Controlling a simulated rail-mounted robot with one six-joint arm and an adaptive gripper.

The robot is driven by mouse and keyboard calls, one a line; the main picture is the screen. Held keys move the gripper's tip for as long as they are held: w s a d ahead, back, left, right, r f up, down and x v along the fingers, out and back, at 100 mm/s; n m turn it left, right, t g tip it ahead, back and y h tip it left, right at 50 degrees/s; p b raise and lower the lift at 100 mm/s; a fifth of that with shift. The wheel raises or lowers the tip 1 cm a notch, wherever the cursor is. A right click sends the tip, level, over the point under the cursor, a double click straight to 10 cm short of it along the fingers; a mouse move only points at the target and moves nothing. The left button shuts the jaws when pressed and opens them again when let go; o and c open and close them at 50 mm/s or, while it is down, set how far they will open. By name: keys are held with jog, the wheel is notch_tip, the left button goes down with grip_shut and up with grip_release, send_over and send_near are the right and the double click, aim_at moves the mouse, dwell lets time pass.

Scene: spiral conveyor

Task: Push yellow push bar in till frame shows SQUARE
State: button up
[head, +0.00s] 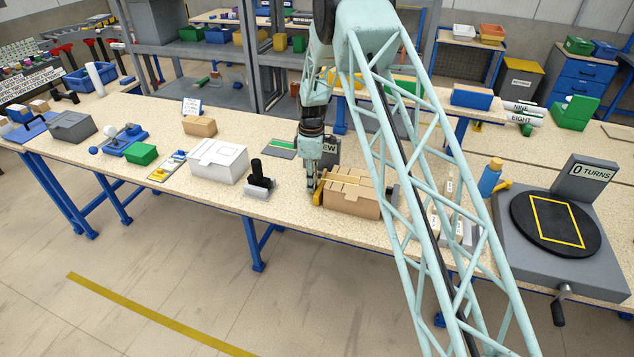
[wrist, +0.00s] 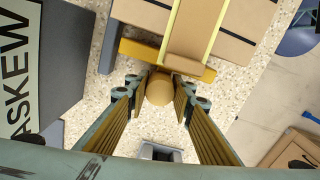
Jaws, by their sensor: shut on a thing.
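The yellow push bar (head: 319,192) stands against the left end of a frame holding brown blocks (head: 352,194) on the bench. In the wrist view the push bar (wrist: 137,49) crosses in front of the brown blocks (wrist: 230,28), with a round tan knob (wrist: 160,90) on its near side. My gripper (head: 311,188) is low at the left end of the blocks. In the wrist view its fingers (wrist: 160,92) are closed on both sides of the knob. A grey sign (wrist: 22,75) reads ASKEW; in the head view the sign (head: 329,150) is partly hidden by my arm.
A black upright handle on a grey base (head: 260,180) stands left of my gripper, beside a white box (head: 218,162). A turntable (head: 556,223) with a sign reading 0 TURNS is at the right. The bench's front edge is close to the blocks.

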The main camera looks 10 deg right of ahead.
jog(key=shift+s+d, duration=0.1)
jog(key=shift+d, duration=0.05)
jog(key=o, duration=1.2)
jog(key=shift+c, duration=0.2)
jog(key=shift+r, duration=0.1)
jog(key=shift+r, duration=5.95)
jog(key=shift+c, duration=0.8)
